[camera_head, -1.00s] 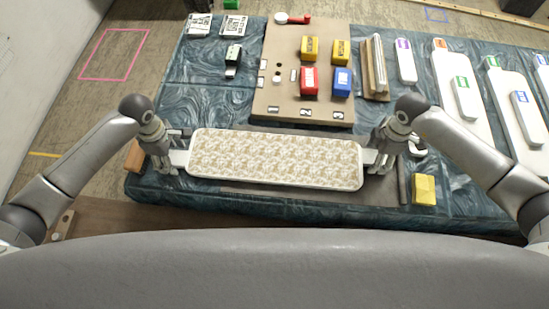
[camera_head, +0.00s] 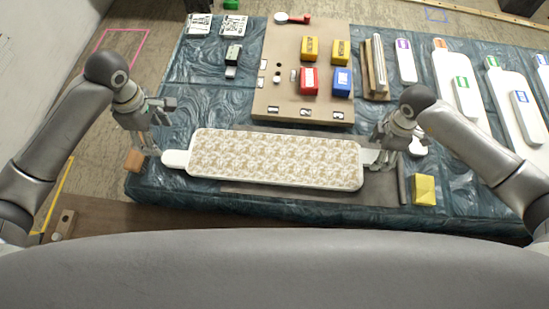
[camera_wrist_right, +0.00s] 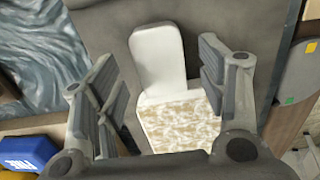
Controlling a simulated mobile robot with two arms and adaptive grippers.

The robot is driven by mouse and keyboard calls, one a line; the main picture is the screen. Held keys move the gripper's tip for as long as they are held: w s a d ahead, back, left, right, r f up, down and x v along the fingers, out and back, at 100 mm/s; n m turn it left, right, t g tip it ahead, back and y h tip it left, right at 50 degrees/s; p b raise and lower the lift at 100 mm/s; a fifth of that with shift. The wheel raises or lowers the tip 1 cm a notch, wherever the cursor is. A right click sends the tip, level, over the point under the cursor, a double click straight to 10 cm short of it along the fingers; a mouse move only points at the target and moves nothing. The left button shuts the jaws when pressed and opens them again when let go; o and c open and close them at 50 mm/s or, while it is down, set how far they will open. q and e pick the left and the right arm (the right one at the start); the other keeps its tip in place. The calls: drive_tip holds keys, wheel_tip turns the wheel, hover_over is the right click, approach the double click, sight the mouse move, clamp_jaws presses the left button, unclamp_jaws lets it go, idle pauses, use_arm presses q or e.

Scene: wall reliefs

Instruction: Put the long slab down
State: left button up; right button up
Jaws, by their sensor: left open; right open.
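The long slab (camera_head: 275,160) lies flat across the front of the table, with a patterned cream-and-tan top, a white rim and a white tab at its left end. My left gripper (camera_head: 150,142) is open and empty, above and left of the left tab (camera_head: 174,159), apart from it. My right gripper (camera_head: 381,154) is at the slab's right end. In the right wrist view the white right tab (camera_wrist_right: 158,58) lies between its open fingers (camera_wrist_right: 165,90), with a gap on both sides. The slab seems to rest on the dark grey mat (camera_head: 375,190).
Behind the slab stands a tan board (camera_head: 300,110) with red, blue and yellow blocks. A yellow block (camera_head: 425,189) sits right of the mat, and a wooden block (camera_head: 134,160) at the table's left edge. Several white boards with coloured labels (camera_head: 465,98) fill the right side.

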wheel_tip(320, 180, up, 10)
drive_tip(key=shift+f, duration=0.2)
idle(0.6)
